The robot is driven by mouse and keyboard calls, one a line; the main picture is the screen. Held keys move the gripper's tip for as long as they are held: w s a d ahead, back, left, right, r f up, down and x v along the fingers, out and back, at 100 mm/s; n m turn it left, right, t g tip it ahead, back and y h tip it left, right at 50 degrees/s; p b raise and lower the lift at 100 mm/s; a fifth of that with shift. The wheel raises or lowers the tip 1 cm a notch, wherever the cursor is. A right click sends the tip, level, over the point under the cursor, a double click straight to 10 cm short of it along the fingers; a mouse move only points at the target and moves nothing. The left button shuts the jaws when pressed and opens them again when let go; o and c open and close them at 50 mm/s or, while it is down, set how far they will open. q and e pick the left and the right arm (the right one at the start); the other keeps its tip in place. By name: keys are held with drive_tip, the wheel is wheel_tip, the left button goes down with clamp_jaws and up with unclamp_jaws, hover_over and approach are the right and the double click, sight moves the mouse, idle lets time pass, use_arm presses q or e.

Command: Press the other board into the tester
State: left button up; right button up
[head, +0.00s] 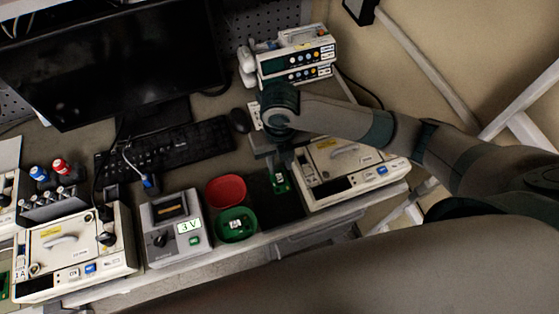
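The tester (174,232) looks to be the grey box with a knob, a slot on top and a lit display reading 3 V. A small green board (281,184) with a pale part on it shows directly below my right gripper (277,168), over the dark mat. The fingertips are small and partly hidden by the wrist. I cannot tell whether they grip the board or only hover over it. Another small board with white parts (236,225) lies in the green bowl (240,239). My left gripper is not in view.
A red bowl (226,190) sits behind the green one. Open pump housings stand left (75,245) and right (345,170) of the middle. A keyboard (170,150), a monitor (110,60) and stacked pumps (296,62) are behind. The dark mat (275,207) is bare at its front.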

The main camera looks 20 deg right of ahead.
sight(280, 178)
drive_tip(key=shift+f, duration=0.15)
wheel_tip(280, 178, down, 4)
drive_tip(key=b, duration=0.5)
drive_tip(key=shift+f, duration=1.6)
clamp_jaws()
drive_tip(key=shift+r, duration=0.15)
drive_tip(key=shift+r+p, duration=2.4)
drive_tip(key=shift+p, duration=0.05)
